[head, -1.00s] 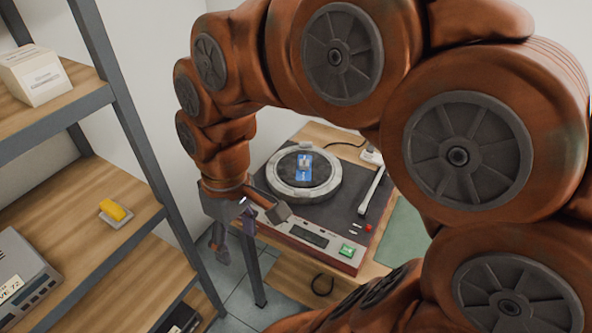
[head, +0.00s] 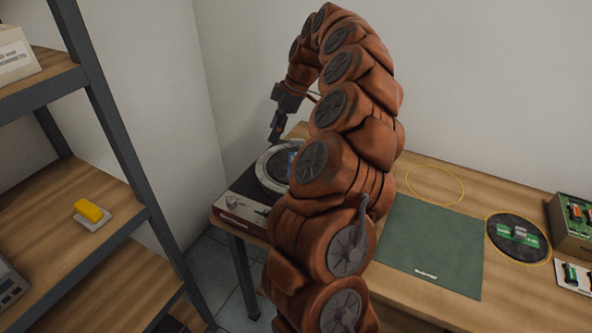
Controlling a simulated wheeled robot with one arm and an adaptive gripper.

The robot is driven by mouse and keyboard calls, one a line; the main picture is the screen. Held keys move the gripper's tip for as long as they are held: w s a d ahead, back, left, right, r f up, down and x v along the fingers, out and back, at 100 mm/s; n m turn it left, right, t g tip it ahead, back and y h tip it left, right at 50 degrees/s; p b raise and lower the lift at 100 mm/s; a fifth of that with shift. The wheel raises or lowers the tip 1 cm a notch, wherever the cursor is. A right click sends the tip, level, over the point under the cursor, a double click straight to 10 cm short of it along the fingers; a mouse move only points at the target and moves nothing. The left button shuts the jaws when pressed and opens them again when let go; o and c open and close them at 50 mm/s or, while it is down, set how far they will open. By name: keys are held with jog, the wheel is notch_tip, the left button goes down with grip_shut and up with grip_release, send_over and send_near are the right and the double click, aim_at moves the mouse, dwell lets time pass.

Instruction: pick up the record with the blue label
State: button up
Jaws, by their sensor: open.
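A turntable (head: 245,208) stands at the left end of the wooden bench, with a round grey-rimmed platter (head: 262,176) on top. A small blue patch (head: 291,162) shows at the middle of the platter, at the edge of my arm; this appears to be the blue label. The rest of the label and the right side of the platter are hidden behind my arm. My gripper (head: 276,133) is above the back of the platter in the picture, pointing down, open, with nothing seen in it. Its fingers are small and dark here.
A green mat (head: 425,240), a yellow ring marking (head: 435,169) and a box of parts (head: 570,240) are also there. A shelf (head: 150,190) with a yellow block (head: 89,210) stands at left.

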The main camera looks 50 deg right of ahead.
jog(key=shift+h, duration=0.3)
jog(key=shift+s+d+f, duration=0.4)
jog(key=shift+d+f, duration=0.8)
jog(key=shift+d, duration=0.1)
jog(key=shift+s+d+f, duration=0.4)
jog(key=shift+d+f, duration=0.8)
jog(key=shift+d, duration=0.05)
jog(key=shift+s+d+f, duration=0.4)
jog(key=shift+d+f, duration=0.8)
jog(key=shift+d, duration=0.1)
jog(key=shift+a+f+p, duration=0.2)
jog(key=shift+f+p, duration=0.25)
jog(key=shift+f, duration=0.25)
jog(key=shift+p+x, duration=0.7)
jog(key=shift+x, duration=1.2)
jog(key=shift+s, duration=0.15)
jog(key=shift+c, duration=0.3)
grip_shut()
